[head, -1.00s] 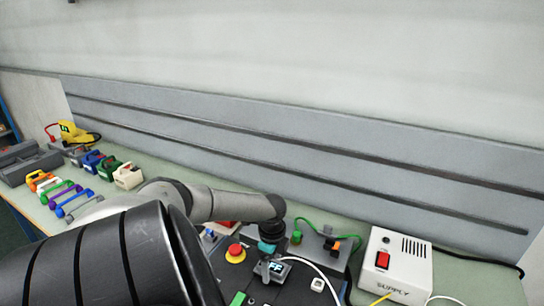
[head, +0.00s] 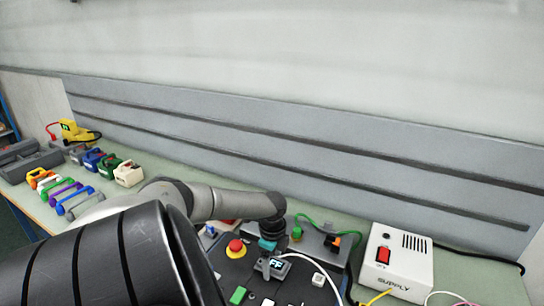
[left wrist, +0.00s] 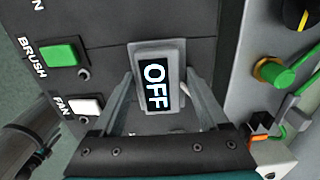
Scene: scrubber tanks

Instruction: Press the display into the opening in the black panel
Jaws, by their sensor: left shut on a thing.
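The display (left wrist: 157,84) is a grey rectangular module with a lit screen reading OFF in the left wrist view. It also shows in the head view (head: 276,266). My left gripper (left wrist: 160,92) is shut on it, with one finger along each side. In the head view my left gripper (head: 273,250) reaches down over the black panel (head: 262,291). The display is at the panel's face. I cannot tell whether it touches or how deep it sits. The opening is not visible, with the display and fingers covering that area. My right gripper is not in view.
The panel carries a red stop button (head: 235,248), a green BRUSH button (left wrist: 61,54) and a white FAN button (left wrist: 86,106). A white supply box (head: 397,262) stands to the right. Several coloured handles (head: 64,192) lie at the left. A white cable (head: 322,270) curves near the display.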

